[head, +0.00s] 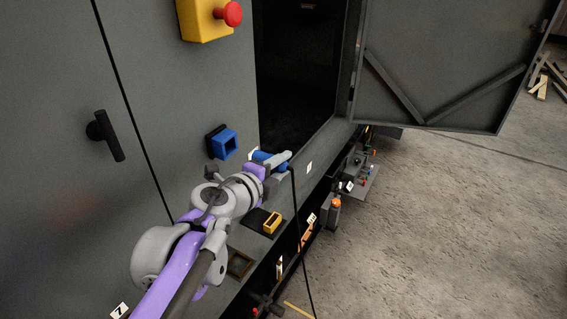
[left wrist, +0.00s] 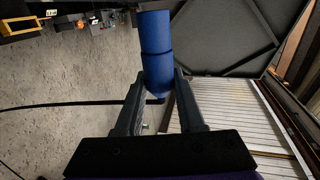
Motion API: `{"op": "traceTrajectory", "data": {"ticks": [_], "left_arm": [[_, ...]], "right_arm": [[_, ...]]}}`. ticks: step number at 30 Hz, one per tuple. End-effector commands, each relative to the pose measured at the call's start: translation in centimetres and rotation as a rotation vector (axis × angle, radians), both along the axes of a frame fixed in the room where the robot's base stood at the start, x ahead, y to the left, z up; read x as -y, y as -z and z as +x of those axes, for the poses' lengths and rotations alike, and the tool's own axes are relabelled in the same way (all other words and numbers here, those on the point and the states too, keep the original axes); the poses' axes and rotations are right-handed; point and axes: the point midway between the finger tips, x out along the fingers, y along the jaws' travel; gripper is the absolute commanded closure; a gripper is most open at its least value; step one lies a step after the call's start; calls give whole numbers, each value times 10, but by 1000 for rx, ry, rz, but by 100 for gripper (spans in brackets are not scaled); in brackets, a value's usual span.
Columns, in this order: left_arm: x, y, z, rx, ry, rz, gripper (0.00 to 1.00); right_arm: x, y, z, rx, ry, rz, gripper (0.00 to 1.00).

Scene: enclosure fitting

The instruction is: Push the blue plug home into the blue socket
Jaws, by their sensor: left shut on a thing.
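The blue plug (head: 261,156) is in my left gripper (head: 281,162), near the enclosure's ledge. In the left wrist view the blue plug (left wrist: 155,50) stands between the two fingers of my left gripper (left wrist: 161,90), which are shut on its rounded end. A black cable runs from the plug's end to the left in that view. The blue socket (head: 224,143) is a square blue frame on a dark mount on the grey panel, left of the plug. The plug is apart from the socket in the head view. My right gripper is in neither view.
A yellow socket (head: 271,223) sits on the ledge below my gripper. A red emergency button (head: 229,14) on a yellow box is above. An open cabinet door (head: 440,60) stands at the right. The concrete floor (head: 450,220) is largely clear.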

Motion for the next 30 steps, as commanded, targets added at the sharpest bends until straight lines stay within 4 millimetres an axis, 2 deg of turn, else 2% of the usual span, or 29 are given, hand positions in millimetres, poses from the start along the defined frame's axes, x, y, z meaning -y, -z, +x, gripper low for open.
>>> {"op": "traceTrajectory", "data": {"ticks": [8,21,30], "left_arm": [[-5,-1,2,1,-1,2,100],[-37,-1,25,1,-2,1,100],[-47,-1,32,3,1,2,100]], "right_arm": [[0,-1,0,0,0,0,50],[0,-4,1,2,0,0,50],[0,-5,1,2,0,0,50]]}}
